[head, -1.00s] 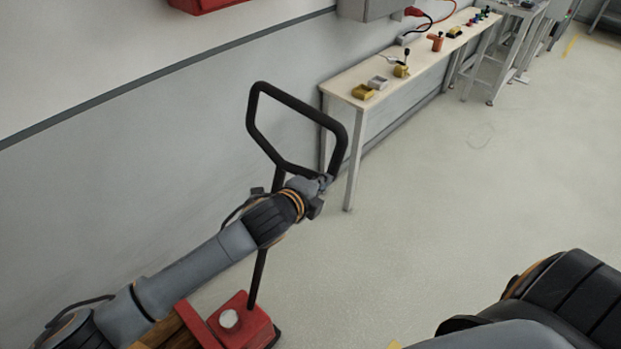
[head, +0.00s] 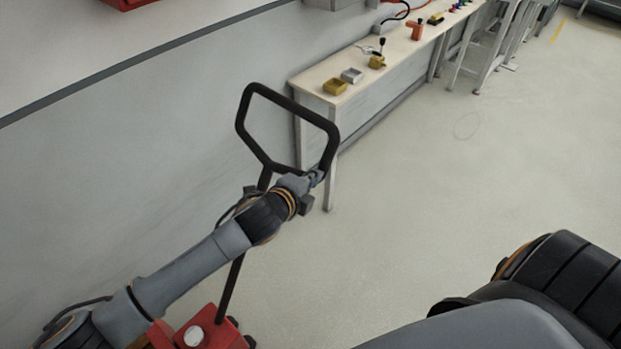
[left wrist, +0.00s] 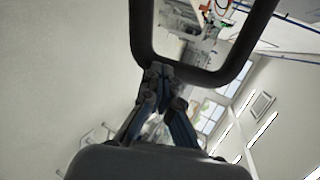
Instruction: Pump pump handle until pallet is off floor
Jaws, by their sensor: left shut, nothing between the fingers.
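The pump handle is a black loop (head: 293,108) on a dark pole that rises, tilted to the right, from a red pump base (head: 205,325) at the bottom left in the head view. My left gripper (head: 316,178) is at the lower right side of the loop. In the left wrist view the handle loop (left wrist: 143,30) crosses the top, and the left gripper's fingertips (left wrist: 158,72) are together at its lower bar with nothing held. I cannot tell whether they touch it. The pallet cannot be made out. My right gripper is not in view.
A long workbench (head: 315,80) stands along the grey wall behind the handle, with a yellow bin (head: 335,87) and small parts on it. Its front leg is close to the gripper. Open floor (head: 420,200) lies to the right. My own dark body parts fill the lower right.

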